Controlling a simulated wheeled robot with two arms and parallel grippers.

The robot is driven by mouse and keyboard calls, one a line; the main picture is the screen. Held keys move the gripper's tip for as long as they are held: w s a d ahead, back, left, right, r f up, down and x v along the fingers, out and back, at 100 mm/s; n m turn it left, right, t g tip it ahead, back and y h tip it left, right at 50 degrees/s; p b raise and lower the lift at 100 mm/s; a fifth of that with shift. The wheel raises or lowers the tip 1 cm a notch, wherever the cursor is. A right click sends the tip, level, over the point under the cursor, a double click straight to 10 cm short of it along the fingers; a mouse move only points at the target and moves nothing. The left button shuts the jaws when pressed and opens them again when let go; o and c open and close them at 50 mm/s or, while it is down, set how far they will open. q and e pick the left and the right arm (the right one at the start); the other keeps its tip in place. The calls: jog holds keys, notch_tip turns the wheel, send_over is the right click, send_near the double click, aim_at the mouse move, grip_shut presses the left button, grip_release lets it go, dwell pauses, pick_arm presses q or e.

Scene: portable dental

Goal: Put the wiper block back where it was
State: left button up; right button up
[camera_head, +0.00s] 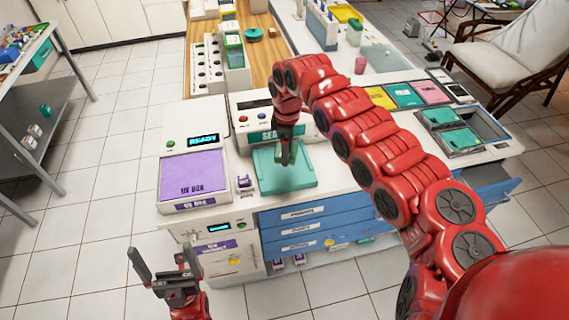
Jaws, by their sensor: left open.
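My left gripper (168,278) is open and empty at the lower left, in front of the white cabinet. My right gripper (286,160) points down over the teal tray (300,180) in front of the SEAL machine (275,132). A small dark green thing shows at its fingertips; I cannot tell whether the fingers are shut on it or whether it lies on the tray. A small purple and white block (245,185) stands between the UV box (195,175) and the tray. I cannot tell which of these is the wiper block.
Blue drawers (315,230) are below the counter, and an opened one juts out at the right. Teal boxes (460,138) sit in a recessed tray at the right. A white rack (205,70) stands behind. A reclining chair (510,45) is at far right.

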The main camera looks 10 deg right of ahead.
notch_tip(320, 180, up, 3)
jog(key=shift+r, duration=0.15)
